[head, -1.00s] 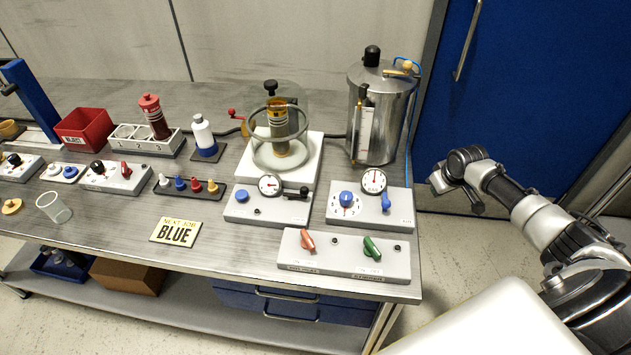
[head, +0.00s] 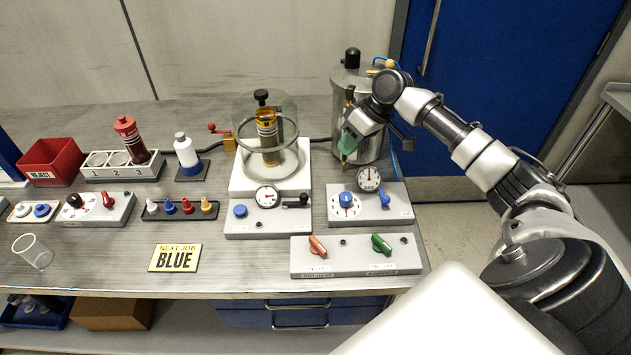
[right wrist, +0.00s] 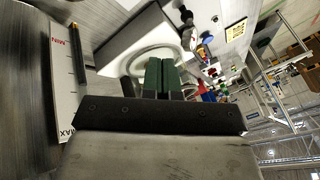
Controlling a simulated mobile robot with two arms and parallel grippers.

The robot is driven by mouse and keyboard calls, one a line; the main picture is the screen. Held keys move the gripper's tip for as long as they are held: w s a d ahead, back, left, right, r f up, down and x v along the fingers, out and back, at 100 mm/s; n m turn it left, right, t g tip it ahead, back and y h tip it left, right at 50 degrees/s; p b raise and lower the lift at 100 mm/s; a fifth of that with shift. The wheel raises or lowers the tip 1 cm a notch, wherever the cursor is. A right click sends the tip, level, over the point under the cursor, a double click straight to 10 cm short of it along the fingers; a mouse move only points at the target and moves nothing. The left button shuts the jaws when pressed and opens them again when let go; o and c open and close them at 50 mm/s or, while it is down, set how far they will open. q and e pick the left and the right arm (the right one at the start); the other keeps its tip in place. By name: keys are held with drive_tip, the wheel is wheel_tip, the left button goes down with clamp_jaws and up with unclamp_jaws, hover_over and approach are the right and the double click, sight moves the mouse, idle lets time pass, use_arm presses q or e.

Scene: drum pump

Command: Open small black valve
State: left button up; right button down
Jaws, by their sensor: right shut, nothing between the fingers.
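The small black valve (head: 298,202) is a black lever at the right end of a grey panel (head: 262,228), in front of the glass chamber (head: 265,132). A dark fitting that may be it shows at the top of the right wrist view (right wrist: 186,16). My right gripper (head: 347,146) is shut and empty, its green fingers together. It is in the air in front of the steel tank (head: 375,148), above and right of the valve, apart from it. The closed fingers also show in the right wrist view (right wrist: 162,76). My left gripper is not in view.
A gauge panel (head: 398,213) with a blue knob stands right of the valve. A panel with red and green levers (head: 355,268) is at the front edge. The tank's level strip (right wrist: 66,95) is close beside the gripper in the wrist view.

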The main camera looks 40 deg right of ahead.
drive_tip(key=p, duration=0.2)
approach(295, 201)
drive_tip(key=w+d+f, duration=0.2)
drive_tip(key=d+f, duration=0.1)
drive_tip(key=d, duration=0.1)
drive_tip(key=a+p, duration=0.1)
drive_tip(key=a+f, duration=0.1)
drive_tip(key=shift+s+a+p, duration=0.25)
drive_tip(key=shift+s+p, duration=0.05)
drive_tip(key=shift+s, duration=0.1)
drive_tip(key=shift+s+a+f, duration=0.2)
drive_tip(key=shift+a, duration=0.35)
drive_tip(key=shift+a+f, duration=0.1)
drive_tip(key=shift+f, duration=0.05)
drive_tip(key=shift+w, duration=0.15)
